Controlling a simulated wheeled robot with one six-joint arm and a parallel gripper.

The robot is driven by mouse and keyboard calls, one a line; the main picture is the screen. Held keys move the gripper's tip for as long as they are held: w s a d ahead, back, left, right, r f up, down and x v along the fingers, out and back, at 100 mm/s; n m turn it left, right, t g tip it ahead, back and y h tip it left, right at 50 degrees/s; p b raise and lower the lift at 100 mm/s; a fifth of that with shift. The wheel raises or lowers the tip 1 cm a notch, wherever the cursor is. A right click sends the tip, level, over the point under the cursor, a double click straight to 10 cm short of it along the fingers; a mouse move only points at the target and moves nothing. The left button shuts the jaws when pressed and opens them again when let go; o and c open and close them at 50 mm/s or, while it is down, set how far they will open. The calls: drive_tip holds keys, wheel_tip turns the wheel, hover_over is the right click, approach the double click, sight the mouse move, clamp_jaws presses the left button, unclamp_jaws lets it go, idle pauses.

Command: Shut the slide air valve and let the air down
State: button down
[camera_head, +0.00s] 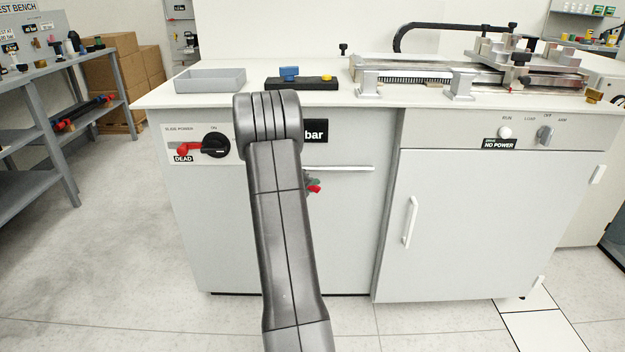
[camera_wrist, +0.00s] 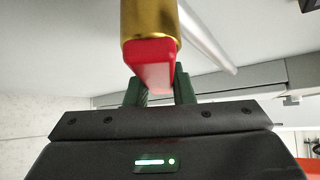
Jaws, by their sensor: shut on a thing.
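The slide air valve shows in the wrist view as a brass cylinder (camera_wrist: 149,18) with a red end piece (camera_wrist: 152,63). My gripper (camera_wrist: 158,90) has its green fingers on either side of the red piece and is shut on it. In the head view, my gripper (camera_head: 313,181) is mostly hidden behind my arm, in front of the white cabinet. A bit of red (camera_head: 314,188) shows beside its green fingers. The dark "bar" display (camera_head: 315,130) is partly covered by my arm, so its number is hidden.
The bench cabinet (camera_head: 470,215) has a door handle (camera_head: 410,221) on the right and a horizontal bar handle (camera_head: 345,169) near my gripper. A black knob (camera_head: 215,145) with a red lever and a "DEAD" label is at left. A grey tray (camera_head: 210,79) stands on the bench. The floor at left is clear.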

drive_tip(key=y+p, duration=0.1)
drive_tip(key=a+m+y+p, duration=0.1)
drive_tip(key=shift+f+g+p, duration=0.3)
drive_tip(key=shift+p, duration=0.05)
drive_tip(key=shift+a+f+m+g+y+p, duration=0.1)
drive_tip(key=shift+a+f+m+y+p, duration=0.25)
drive_tip(key=shift+a+m+y+p, duration=1.1)
drive_tip(key=shift+a+f+n+g+y+p, duration=0.1)
drive_tip(key=shift+f+y+p, duration=0.5)
drive_tip(key=shift+p, duration=1.7)
drive_tip(key=shift+a+f+m+g+y+p, duration=0.15)
drive_tip(key=shift+a+m+y+p, duration=0.55)
drive_tip(key=shift+y+p, duration=0.95)
drive_tip(key=shift+h, duration=0.3)
drive_tip(key=c, duration=1.2)
unclamp_jaws()
drive_tip(key=shift+f, duration=0.1)
drive_tip(key=shift+c, duration=0.2)
drive_tip(key=v, duration=1.4)
